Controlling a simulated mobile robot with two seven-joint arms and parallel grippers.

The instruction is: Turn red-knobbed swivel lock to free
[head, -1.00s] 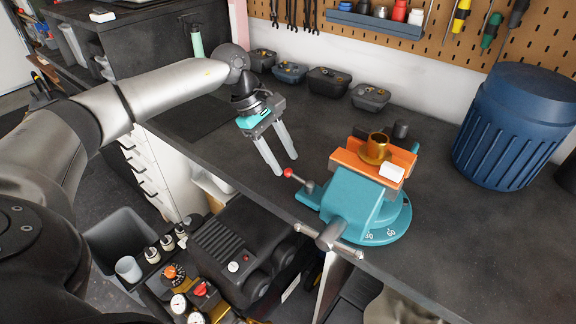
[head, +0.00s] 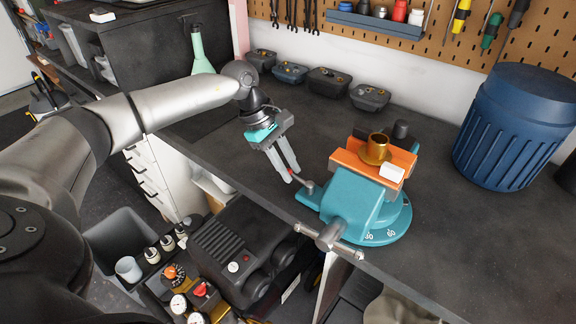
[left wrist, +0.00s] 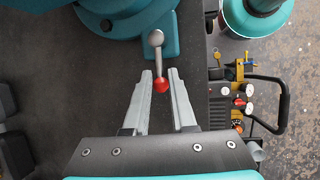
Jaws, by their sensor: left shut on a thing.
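The teal bench vise (head: 352,203) stands near the bench's front edge. Its swivel lock (left wrist: 156,52) is a short metal lever with a red knob (left wrist: 161,86). In the head view the lever (head: 306,187) points left from the vise base, and the knob is mostly hidden by the fingers. My left gripper (head: 290,176) is shut on the red knob, with one grey finger on each side of it in the left wrist view (left wrist: 160,80). My right gripper is not in view.
The vise's orange jaws (head: 349,159) hold a brass part (head: 376,149). A blue ribbed bin (head: 515,125) stands at the right, and several small dark bins (head: 328,82) line the wall. The bench between my left gripper and the bins is clear.

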